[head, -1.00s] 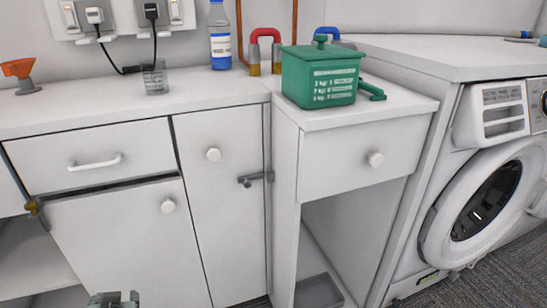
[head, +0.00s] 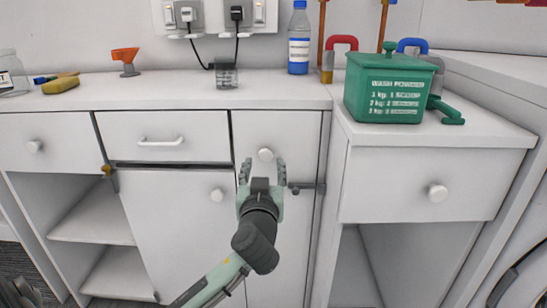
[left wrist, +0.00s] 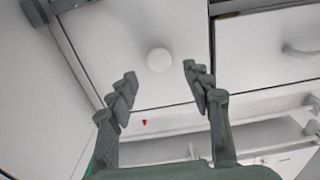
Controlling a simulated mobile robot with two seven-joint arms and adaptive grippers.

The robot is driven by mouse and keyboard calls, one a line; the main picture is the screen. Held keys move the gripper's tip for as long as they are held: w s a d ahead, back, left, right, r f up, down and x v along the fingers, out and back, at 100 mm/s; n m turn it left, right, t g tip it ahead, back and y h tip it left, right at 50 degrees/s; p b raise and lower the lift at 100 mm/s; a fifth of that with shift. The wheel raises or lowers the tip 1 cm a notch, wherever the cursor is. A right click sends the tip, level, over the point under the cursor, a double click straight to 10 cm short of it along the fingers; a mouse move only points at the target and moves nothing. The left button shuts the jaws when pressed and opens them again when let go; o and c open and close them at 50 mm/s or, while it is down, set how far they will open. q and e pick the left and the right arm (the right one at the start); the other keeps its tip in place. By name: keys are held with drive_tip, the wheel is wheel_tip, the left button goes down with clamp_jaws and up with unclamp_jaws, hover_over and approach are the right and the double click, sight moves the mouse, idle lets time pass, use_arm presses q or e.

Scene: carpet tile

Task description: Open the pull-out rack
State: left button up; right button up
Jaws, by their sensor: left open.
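The pull-out rack is a tall narrow white front (head: 285,215) with a round white knob (head: 265,154) near its top. It looks shut, flush with the fronts beside it. My left gripper (head: 262,163) is open and empty in front of it, its fingertips just below and to either side of the knob in the head view. In the left wrist view the knob (left wrist: 159,60) sits between and beyond the open fingers (left wrist: 156,76), with no contact visible. My forearm hides the lower part of the front.
A grey latch (head: 306,188) sits at the right edge of the front. To the left are a drawer with a bar handle (head: 160,142) and a door with a knob (head: 217,195). A green washing powder box (head: 390,85) stands on the right cabinet. A cup (head: 226,76) and bottle (head: 299,40) stand on the worktop.

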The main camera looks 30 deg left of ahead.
sight(265, 155)
use_arm(q)
drive_tip(key=x, duration=0.4)
drive_tip(key=shift+w+a, duration=0.25)
drive_tip(key=shift+w, duration=0.25)
use_arm(e)
drive_tip(key=shift+x, duration=0.85)
drive_tip(key=shift+s+a, duration=0.1)
drive_tip(key=shift+a, duration=0.05)
use_arm(q)
clamp_jaws()
use_arm(e)
drive_tip(key=shift+r, duration=0.1)
